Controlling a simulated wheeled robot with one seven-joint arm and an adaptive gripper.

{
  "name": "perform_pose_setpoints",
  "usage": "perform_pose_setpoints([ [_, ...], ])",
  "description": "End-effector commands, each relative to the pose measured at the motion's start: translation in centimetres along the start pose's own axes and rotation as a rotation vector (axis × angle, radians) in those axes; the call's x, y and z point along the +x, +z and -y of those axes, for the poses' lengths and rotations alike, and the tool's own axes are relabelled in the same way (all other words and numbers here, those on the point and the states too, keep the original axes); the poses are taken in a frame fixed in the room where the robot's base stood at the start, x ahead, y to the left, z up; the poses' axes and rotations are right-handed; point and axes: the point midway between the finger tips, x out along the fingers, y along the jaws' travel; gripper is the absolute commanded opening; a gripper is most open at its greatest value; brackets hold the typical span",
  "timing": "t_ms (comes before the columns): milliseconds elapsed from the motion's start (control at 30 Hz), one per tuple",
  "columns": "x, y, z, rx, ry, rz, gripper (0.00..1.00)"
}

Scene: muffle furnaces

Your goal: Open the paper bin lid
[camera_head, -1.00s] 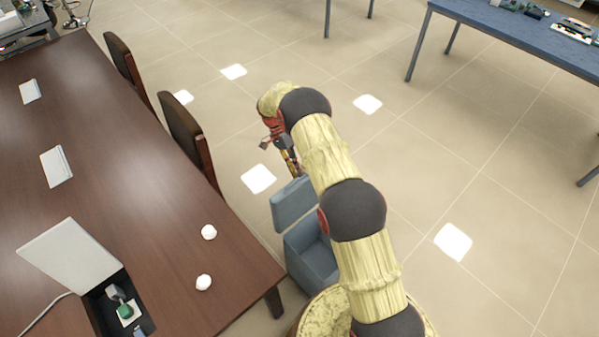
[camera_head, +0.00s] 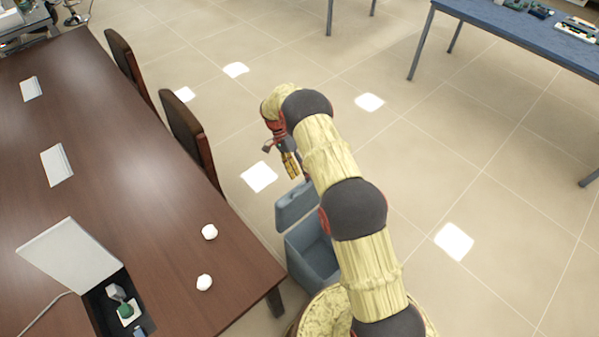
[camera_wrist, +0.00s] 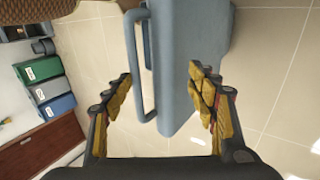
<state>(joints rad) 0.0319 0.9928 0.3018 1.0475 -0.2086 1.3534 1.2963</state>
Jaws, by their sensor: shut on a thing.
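The blue-grey paper bin (camera_head: 312,252) stands on the floor beside the brown table's corner, partly hidden by my arm. Its lid (camera_head: 295,206) is raised and tilted away from the bin's body, so the opening shows. My gripper (camera_head: 291,165) is at the lid's upper edge, with its yellow-padded fingers pointing down. In the wrist view, my gripper (camera_wrist: 166,78) has one finger on each side of the lid (camera_wrist: 186,70) and its bar handle (camera_wrist: 143,60). It is shut on the lid, though the exact contact is hard to see.
The brown table (camera_head: 150,215) with chairs (camera_head: 187,130) lies to the left. A blue table (camera_head: 520,30) stands at the upper right. The tiled floor between is clear.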

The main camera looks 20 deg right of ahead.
Motion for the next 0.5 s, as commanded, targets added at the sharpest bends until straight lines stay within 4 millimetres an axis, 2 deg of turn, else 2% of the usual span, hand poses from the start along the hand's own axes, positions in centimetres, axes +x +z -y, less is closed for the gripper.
perform_pose_setpoints([
  [33, 0.86, 0.38, 0.23, -0.003, 0.004, 0.005, 0.37],
  [500, 0.48, 0.41, 0.28, -0.004, 0.002, 0.004, 0.34],
])
